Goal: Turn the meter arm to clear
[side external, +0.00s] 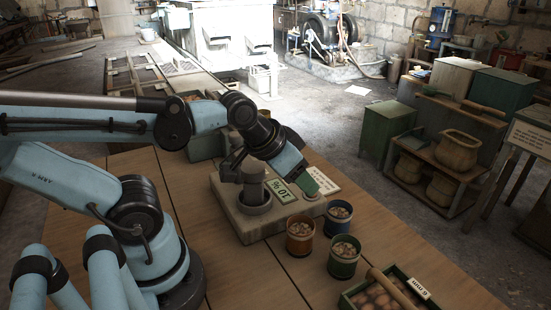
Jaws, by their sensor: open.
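The meter is a pale block-shaped base (226,208) on the wooden bench, with a grey upright post and round cup (253,200) at its left. A green plate reading "10 %" (283,190) and a white label (322,178) lie on its top. My gripper (308,178) reaches down from the upper left over the right part of the base. A green piece (322,184) shows at its end; I cannot tell whether they touch. The fingers are mostly hidden by my wrist, and the gripper is open. I cannot clearly make out the meter arm's position.
Orange (300,238), blue (339,216) and green (343,261) cups with brown contents stand in front of the base. A green tray with a label (385,295) lies at the bench's front right. Bare bench lies left of the cups.

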